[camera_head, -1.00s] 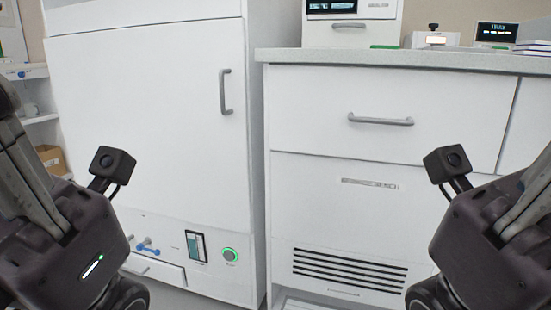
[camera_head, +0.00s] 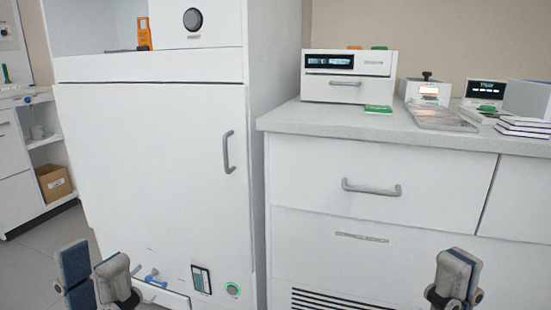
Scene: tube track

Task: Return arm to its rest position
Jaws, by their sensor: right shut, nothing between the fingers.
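My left gripper (camera_head: 92,272) shows at the bottom left of the head view, pointing up. Its two fingers, one with a blue pad, stand apart with nothing between them. My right gripper (camera_head: 456,272) shows at the bottom right, also pointing up. Its fingers are together and hold nothing. Both grippers appear in front of the white furniture, and the arms behind them are cut off by the lower edge of the picture.
A tall white cabinet (camera_head: 150,175) with a grey handle stands at centre left. A counter (camera_head: 290,118) at right bears a white drawer unit (camera_head: 348,92), a clear tray (camera_head: 437,117) and small devices. A cardboard box (camera_head: 54,182) sits on a low shelf at far left.

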